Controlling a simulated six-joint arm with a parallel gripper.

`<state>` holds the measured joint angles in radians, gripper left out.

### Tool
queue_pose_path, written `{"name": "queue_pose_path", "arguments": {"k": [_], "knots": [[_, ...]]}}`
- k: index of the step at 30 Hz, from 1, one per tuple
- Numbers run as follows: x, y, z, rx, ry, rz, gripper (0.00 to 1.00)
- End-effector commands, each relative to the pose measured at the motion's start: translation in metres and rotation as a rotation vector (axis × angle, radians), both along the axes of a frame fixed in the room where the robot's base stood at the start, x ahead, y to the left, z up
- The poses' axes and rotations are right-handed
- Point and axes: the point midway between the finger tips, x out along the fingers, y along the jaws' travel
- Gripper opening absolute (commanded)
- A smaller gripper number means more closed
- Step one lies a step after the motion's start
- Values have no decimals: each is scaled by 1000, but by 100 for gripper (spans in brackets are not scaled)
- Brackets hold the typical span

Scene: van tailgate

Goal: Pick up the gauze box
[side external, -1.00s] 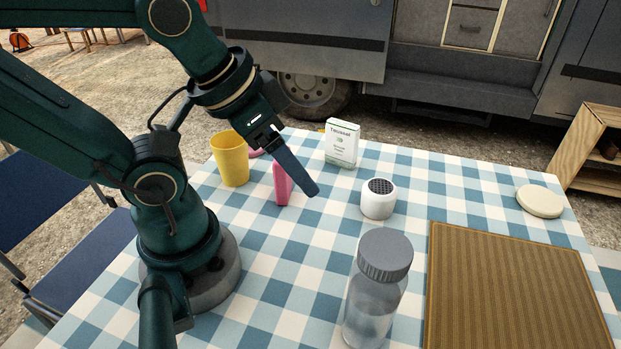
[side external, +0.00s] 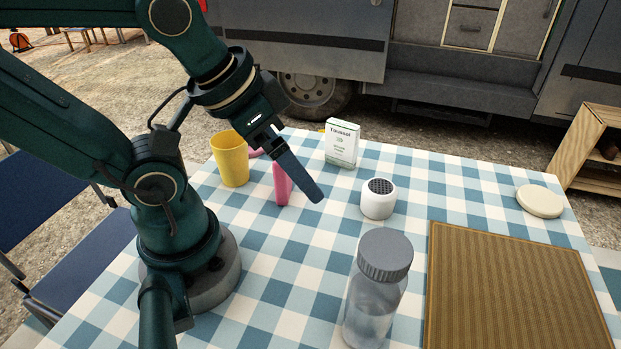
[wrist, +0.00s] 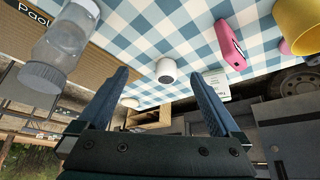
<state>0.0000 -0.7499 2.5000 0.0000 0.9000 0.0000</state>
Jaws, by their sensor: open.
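The gauze box, a white and green carton (side external: 342,143), stands upright at the back of the checked table. In the wrist view it (wrist: 217,88) is partly hidden behind my right-hand finger. My gripper (side external: 312,192) is open and empty above the table, in front of the carton and slightly to its left in the side view, clear of it. In the wrist view the two fingers of my gripper (wrist: 160,76) are spread wide, with nothing held between them.
A pink item (side external: 282,184) stands close beside my fingers, with a yellow cup (side external: 232,160) to its left. A white speaker-like cylinder (side external: 378,199) is to the right.

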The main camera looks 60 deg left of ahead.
Motion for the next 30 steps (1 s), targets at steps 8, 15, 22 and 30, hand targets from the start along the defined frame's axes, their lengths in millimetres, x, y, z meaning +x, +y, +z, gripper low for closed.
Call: {"name": "queue_pose_path", "arguments": {"k": [8, 15, 22, 30], "knots": [[22, 3, 21, -7, -71, 35, 100], [87, 36, 45, -10, -90, 194, 100], [147, 93, 33, -9, -48, 372, 100], [172, 151, -10, -18, 51, 518, 100]]}}
